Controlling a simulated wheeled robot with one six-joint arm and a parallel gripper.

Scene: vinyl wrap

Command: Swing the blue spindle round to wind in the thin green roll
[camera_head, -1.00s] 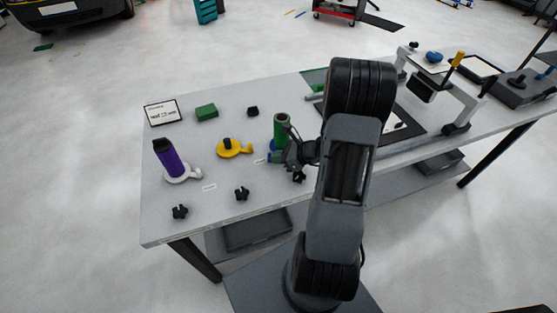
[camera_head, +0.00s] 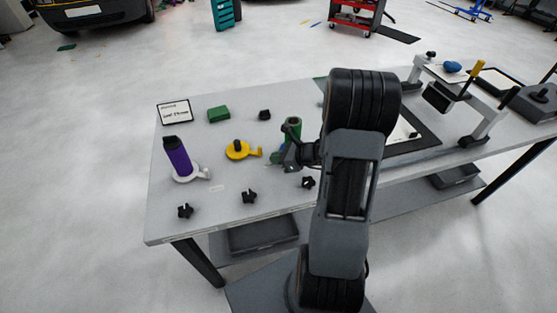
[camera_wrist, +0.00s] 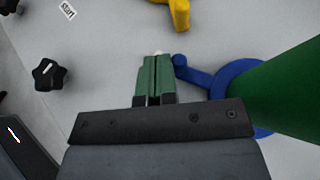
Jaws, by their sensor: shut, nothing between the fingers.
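The blue spindle (camera_wrist: 222,82) is a flat round base with a short crank arm ending in a small round knob (camera_wrist: 180,60). The thin green roll (camera_wrist: 290,88) stands on it at the right of the wrist view. In the head view, the roll (camera_head: 292,128) is upright near the table's middle, and my gripper hides most of the spindle. My gripper (camera_wrist: 154,62) is shut and empty, its green fingertips together just left of the crank's end. Whether they touch it I cannot tell. In the head view my gripper (camera_head: 290,162) is in front of the roll.
A yellow spindle (camera_head: 240,150) and a purple roll on a white spindle (camera_head: 178,157) stand to the left. Black knobs (camera_head: 249,196) lie near the front edge. A green block (camera_head: 218,114) and a sign (camera_head: 174,112) are behind. A framed press (camera_head: 440,97) stands right.

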